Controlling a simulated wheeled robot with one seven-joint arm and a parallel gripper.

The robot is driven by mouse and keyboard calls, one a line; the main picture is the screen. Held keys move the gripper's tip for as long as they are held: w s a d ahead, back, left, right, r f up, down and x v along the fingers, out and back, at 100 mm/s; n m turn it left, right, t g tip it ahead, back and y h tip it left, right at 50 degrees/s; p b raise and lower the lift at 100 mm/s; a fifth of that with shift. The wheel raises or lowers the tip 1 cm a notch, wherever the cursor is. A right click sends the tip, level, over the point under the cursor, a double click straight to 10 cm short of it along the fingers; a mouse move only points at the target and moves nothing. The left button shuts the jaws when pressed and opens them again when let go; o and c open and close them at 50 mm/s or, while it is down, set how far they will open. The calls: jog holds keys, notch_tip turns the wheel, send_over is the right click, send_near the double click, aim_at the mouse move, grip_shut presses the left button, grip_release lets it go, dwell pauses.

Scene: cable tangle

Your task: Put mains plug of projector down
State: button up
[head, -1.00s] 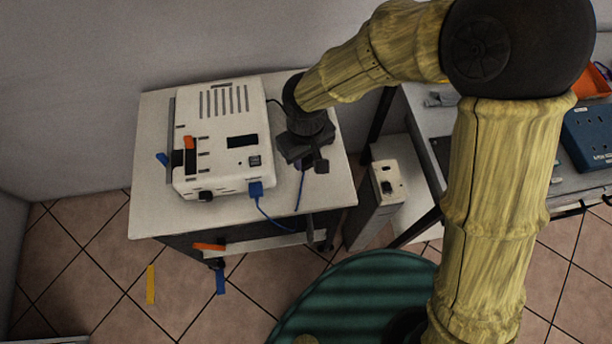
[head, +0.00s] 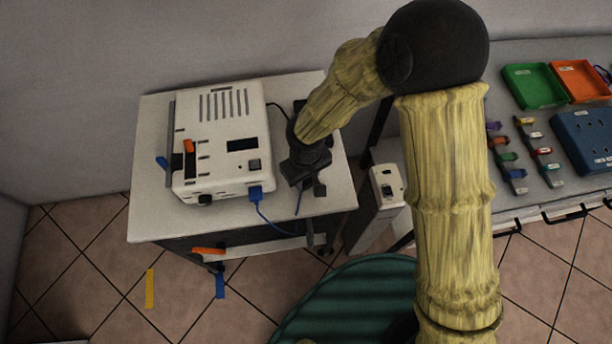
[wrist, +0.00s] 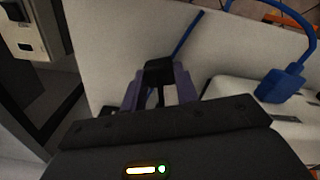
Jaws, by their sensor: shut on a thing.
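The projector (head: 218,150) is a white box on the left part of a white-topped trolley (head: 155,220). My gripper (head: 304,184) is over the trolley top, right of the projector. In the wrist view my gripper (wrist: 158,96) has its purple fingers shut on a black plug (wrist: 158,71), the mains plug. The plug is close above the white top; I cannot tell whether it touches. My arm hides it in the head view. A thin black cord (head: 275,105) runs from the projector's back toward my wrist.
A blue connector (head: 255,192) sits in the projector's front, its cable hanging over the trolley edge. A grey-white case (head: 386,187) stands right of the trolley. A bench with trays (head: 533,86) is further right.

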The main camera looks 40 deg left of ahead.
aim_at(307, 181)
jog(key=shift+f, duration=0.15)
jog(key=o, duration=1.1)
notch_tip(307, 181, up, 12)
jog(key=shift+r+p, duration=0.2)
jog(key=shift+p, duration=0.15)
dwell(0.5)
